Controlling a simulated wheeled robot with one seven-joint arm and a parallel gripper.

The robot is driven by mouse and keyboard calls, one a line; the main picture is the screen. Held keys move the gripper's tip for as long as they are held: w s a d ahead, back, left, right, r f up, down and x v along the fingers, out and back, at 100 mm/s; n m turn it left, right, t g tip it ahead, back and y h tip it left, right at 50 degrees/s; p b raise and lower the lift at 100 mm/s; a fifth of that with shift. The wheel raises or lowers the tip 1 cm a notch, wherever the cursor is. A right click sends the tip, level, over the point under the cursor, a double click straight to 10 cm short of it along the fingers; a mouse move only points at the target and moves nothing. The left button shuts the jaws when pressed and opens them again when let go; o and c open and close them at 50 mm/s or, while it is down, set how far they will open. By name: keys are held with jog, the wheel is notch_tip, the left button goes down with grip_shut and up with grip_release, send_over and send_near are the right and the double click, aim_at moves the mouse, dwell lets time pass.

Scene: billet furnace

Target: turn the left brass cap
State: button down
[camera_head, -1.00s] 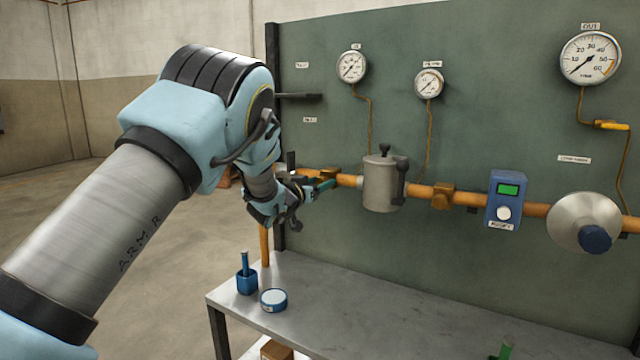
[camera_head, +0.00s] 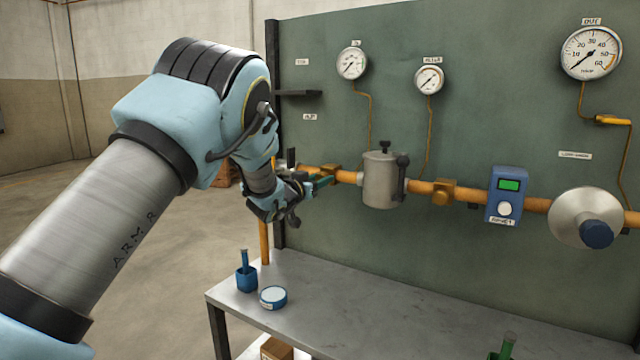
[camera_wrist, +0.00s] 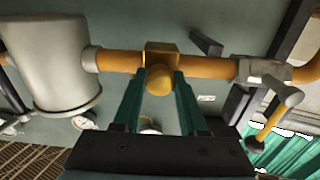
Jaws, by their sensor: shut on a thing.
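The left brass cap (camera_wrist: 159,80) is a rounded brass knob on a square brass fitting (camera_wrist: 161,55) on the copper pipe, seen in the wrist view. My gripper (camera_wrist: 160,76) has its two green fingers on either side of the cap and is shut on it. In the head view my gripper (camera_head: 325,182) reaches the pipe left of the grey canister, at the brass fitting (camera_head: 331,170). The cap itself is hidden there by my gripper.
A grey canister (camera_head: 381,182) stands on the pipe just right of my gripper. A second brass fitting (camera_head: 443,192), a blue meter (camera_head: 506,195) and a grey cone (camera_head: 578,218) follow along the pipe. The bench (camera_head: 330,310) below holds a blue holder (camera_head: 246,279) and a round tin (camera_head: 273,297).

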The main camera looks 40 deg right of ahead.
jog(key=m+b, duration=0.2)
jog(key=b, duration=0.1)
jog(key=m+b, duration=0.1)
jog(key=b, duration=0.2)
jog(key=shift+f+m, duration=0.35)
jog(key=shift+m, duration=0.05)
jog(key=m+b, duration=0.5)
jog(key=b, duration=0.3)
jog(key=shift+s+m, duration=0.1)
jog(key=shift+m, duration=0.2)
jog(key=m+b, duration=0.5)
jog(key=b, duration=0.1)
jog(key=m+b, duration=0.4)
jog(key=m, duration=0.1)
jog(key=shift+r+b, duration=0.2)
jog(key=shift+b, duration=0.1)
jog(key=shift+c, duration=2.2)
grip_release()
